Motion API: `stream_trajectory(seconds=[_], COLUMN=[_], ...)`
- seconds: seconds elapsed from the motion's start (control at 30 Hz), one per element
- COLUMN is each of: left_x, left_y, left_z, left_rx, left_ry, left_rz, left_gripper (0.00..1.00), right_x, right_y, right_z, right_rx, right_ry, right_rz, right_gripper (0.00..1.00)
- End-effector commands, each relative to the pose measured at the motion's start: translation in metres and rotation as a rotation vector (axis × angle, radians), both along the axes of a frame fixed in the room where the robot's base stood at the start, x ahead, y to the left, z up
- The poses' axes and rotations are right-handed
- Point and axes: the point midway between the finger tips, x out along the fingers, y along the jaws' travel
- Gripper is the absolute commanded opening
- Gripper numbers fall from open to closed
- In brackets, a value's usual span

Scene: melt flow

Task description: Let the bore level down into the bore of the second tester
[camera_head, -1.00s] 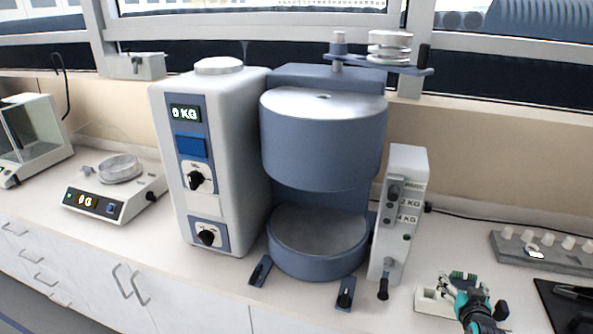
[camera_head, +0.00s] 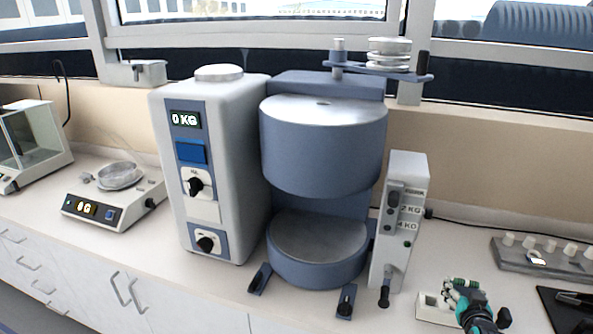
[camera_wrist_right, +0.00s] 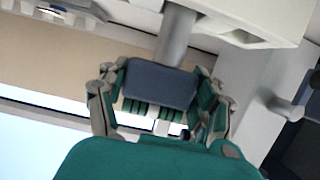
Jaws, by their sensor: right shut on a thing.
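The tester is a blue-grey drum (camera_head: 322,150) with a small dark bore (camera_head: 323,103) in its flat top, above a lower round base (camera_head: 318,240). My right gripper (camera_head: 462,291) is low at the right, beside a small white block (camera_head: 432,308), well below the drum top. In the right wrist view the right gripper (camera_wrist_right: 160,95) is shut on a dark blue-grey block with a grey rod (camera_wrist_right: 176,38), which looks like the bore level (camera_wrist_right: 160,84). The rod runs to the white block (camera_wrist_right: 245,18); whether it sits in it I cannot tell. My left gripper is not in view.
A white control box (camera_head: 405,225) stands right of the drum, and a tall white unit (camera_head: 212,165) reading 0 KG stands left. A swing arm with weights (camera_head: 388,55) is above and behind the drum top. A grey rack with white pegs (camera_head: 545,258) is at the right.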

Motion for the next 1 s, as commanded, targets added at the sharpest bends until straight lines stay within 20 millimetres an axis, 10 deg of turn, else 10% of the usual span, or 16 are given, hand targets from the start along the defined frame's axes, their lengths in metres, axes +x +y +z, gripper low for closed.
stream_trajectory(seconds=[1.0], left_x=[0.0], left_y=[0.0], left_z=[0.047], left_rx=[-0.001], left_ry=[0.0], left_rz=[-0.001], left_gripper=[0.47], right_x=[0.0], right_y=[0.0], right_z=[0.049], right_rx=[0.0], right_ry=[-0.002], right_rz=[0.0], right_gripper=[0.07])
